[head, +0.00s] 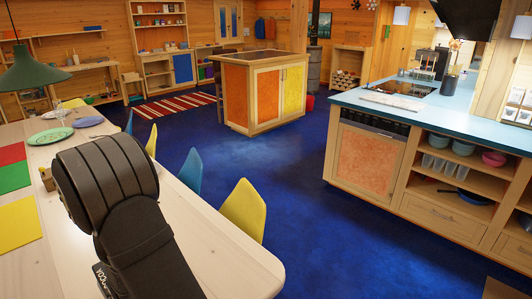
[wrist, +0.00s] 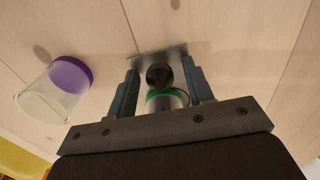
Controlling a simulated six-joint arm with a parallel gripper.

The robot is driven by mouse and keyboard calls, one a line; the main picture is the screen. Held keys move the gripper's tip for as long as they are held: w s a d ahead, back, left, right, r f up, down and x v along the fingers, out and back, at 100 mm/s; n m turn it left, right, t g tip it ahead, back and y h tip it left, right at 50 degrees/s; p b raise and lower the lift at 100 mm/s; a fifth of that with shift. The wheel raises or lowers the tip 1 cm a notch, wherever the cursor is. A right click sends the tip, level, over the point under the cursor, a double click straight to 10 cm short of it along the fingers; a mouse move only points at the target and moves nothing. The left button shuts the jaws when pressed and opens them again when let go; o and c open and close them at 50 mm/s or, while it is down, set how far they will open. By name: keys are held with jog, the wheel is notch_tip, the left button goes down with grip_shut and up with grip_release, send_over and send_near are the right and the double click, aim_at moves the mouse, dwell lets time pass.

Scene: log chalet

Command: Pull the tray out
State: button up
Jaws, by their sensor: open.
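I cannot pick out a tray for certain in either view. In the wrist view, a flat grey metallic piece (wrist: 150,57) lies just past my fingertips; I cannot tell if it is the tray. My gripper (wrist: 160,70) is open over a pale wooden surface (wrist: 225,40). Between its fingers show a dark round shape (wrist: 160,76) and a clear item with a green rim (wrist: 165,96); neither finger clearly touches them. In the head view my arm hides my gripper and the table beneath it.
A clear cup with a purple band (wrist: 70,73) lies left of my gripper. In the head view, plates (head: 50,136) and coloured mats (head: 12,177) are on the table (head: 190,255). Yellow and blue chairs (head: 246,210) line its right side. Blue floor (head: 270,180) is open beyond.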

jog(key=c, duration=1)
jog(key=shift+o, duration=0.2)
jog(key=shift+s+d, duration=2.8)
jog(key=shift+d, duration=0.15)
jog(key=o, duration=1)
jog(key=shift+c, duration=0.2)
notch_tip(320, 180, up, 6)
jog(key=shift+f, duration=3)
